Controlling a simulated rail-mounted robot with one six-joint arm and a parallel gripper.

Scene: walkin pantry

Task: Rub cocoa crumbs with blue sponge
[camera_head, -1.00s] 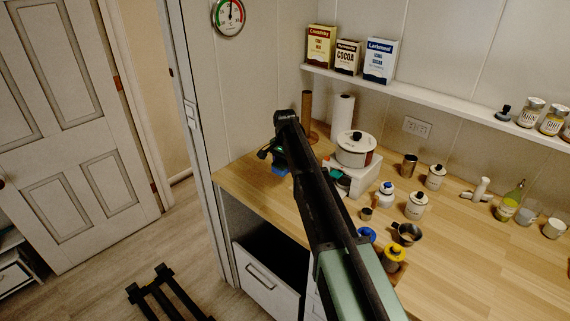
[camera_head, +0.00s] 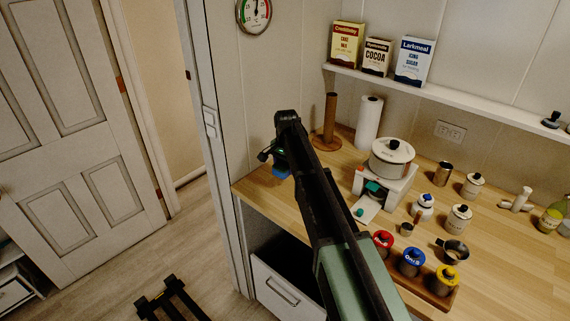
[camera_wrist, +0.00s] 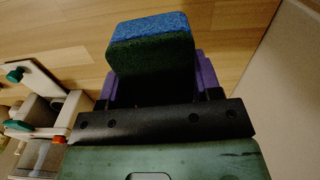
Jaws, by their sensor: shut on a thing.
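The blue sponge (camera_wrist: 150,45) is held between the purple fingers of my gripper (camera_wrist: 155,85) in the wrist view, its blue face outward and its dark green side toward the camera. In the head view the sponge (camera_head: 281,171) is a small blue patch below the end of my arm, over the left end of the wooden counter (camera_head: 262,191). My gripper (camera_head: 279,160) is mostly dark there. I cannot tell whether the sponge touches the counter. No cocoa crumbs can be made out in either view. A cocoa box (camera_head: 376,57) stands on the shelf.
A white appliance (camera_head: 383,185) with a pot (camera_head: 392,157) on it stands right of my arm. A brown post (camera_head: 329,122) and paper roll (camera_head: 368,122) stand behind. Lidded jars sit in a wooden tray (camera_head: 440,301) at the front. The counter's left end looks clear.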

